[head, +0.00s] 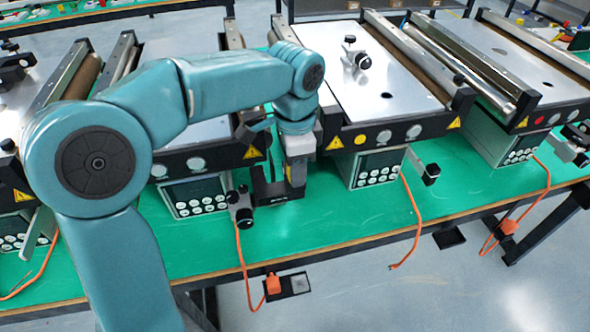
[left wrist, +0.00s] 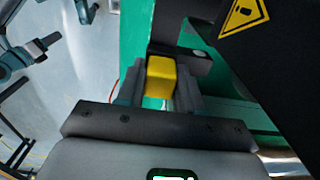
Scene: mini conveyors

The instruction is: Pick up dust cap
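The dust cap is a small yellow block (left wrist: 160,77) in the left wrist view. It sits between the two grey fingers of my left gripper (left wrist: 161,90), which press close against both its sides. In the head view, my left gripper (head: 292,172) points down at the green table, just above a black bracket (head: 275,188) beside a conveyor. I cannot tell whether the cap still touches the bracket. My right gripper is not clearly seen in either view.
A conveyor with a steel plate (head: 384,83) stands right of my gripper, its grey control box (head: 376,169) below. A small dark clamp (head: 240,205) stands close left. Orange cables (head: 414,215) hang over the front edge. Green tabletop (head: 330,215) is bare in front.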

